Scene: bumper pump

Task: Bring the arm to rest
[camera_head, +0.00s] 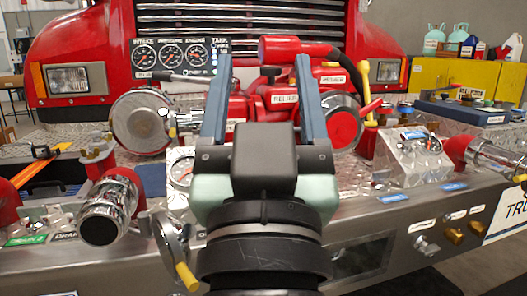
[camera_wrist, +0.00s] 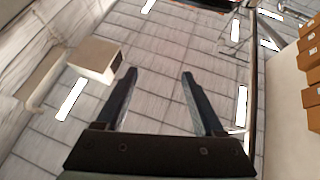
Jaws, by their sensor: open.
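My gripper (camera_head: 262,92) is in the middle of the head view, its two blue-grey fingers pointing up and spread apart. It is open and nothing is between the fingers. It appears in front of the red fire truck's bumper pump, and its body hides part of the pump and the bumper. In the wrist view my gripper (camera_wrist: 157,75) is also open and empty, and that camera faces a tiled ceiling with light strips.
The diamond-plate bumper carries a left chrome outlet (camera_head: 108,208), a capped intake (camera_head: 143,121), a gauge panel (camera_head: 173,58) and a red nozzle (camera_head: 292,49). A blue tray (camera_head: 466,111) lies at right. Yellow cabinets (camera_head: 441,78) stand behind. Boxes (camera_wrist: 312,65) show in the wrist view.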

